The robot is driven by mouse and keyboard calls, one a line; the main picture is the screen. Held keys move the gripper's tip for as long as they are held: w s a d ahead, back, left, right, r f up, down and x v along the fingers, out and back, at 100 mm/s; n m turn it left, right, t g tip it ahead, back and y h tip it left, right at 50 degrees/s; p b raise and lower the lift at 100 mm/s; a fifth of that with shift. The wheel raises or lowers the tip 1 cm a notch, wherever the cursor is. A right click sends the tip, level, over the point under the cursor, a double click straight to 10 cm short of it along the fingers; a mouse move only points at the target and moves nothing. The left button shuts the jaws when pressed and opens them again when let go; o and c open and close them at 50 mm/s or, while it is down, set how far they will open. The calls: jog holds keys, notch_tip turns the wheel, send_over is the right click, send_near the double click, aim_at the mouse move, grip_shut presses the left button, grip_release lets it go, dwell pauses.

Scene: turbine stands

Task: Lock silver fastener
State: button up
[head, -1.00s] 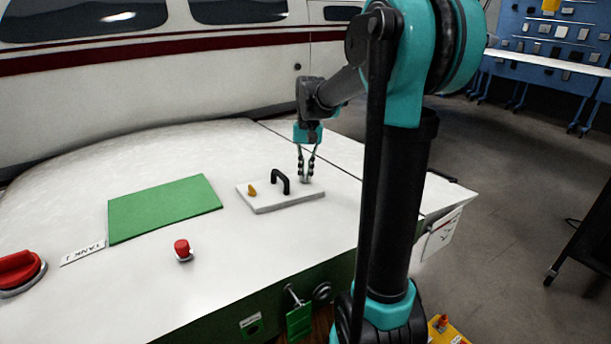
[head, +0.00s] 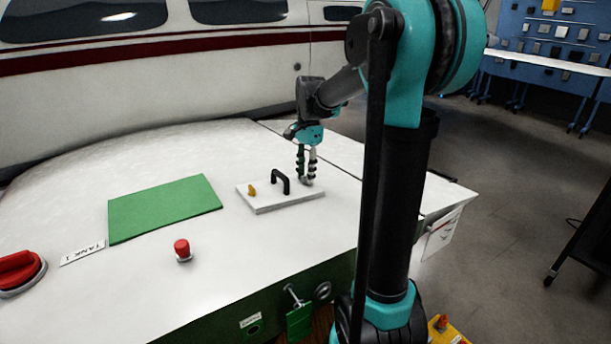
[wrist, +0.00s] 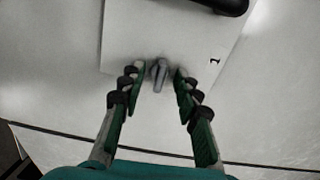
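The silver fastener (wrist: 160,74) is a small upright-looking metal tab near the edge of the white panel (wrist: 122,38) in the wrist view. In the head view it is mostly hidden by my gripper at the panel's right end. My gripper (head: 306,181) points down over that end. In the wrist view its two fingers (wrist: 160,75) stand on either side of the fastener, with narrow gaps still showing, so the gripper is open around it. The white panel (head: 262,207) also carries a black handle (head: 281,181) and an orange fastener (head: 252,190) at its left end.
The panel lies on a broad white wing surface (head: 130,270). A green plate (head: 165,207), a red knob (head: 182,250) and a larger red dial (head: 18,270) are to the left. The black handle also shows at the wrist view's top edge (wrist: 228,5).

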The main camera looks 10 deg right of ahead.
jog(key=shift+o, duration=0.8)
jog(key=shift+w+d+r, duration=0.1)
jog(key=shift+w+r, duration=0.05)
jog(key=shift+r, duration=1.1)
jog(key=shift+w+d+r, duration=0.1)
jog(key=shift+w+r, duration=0.05)
jog(key=shift+r, duration=1.05)
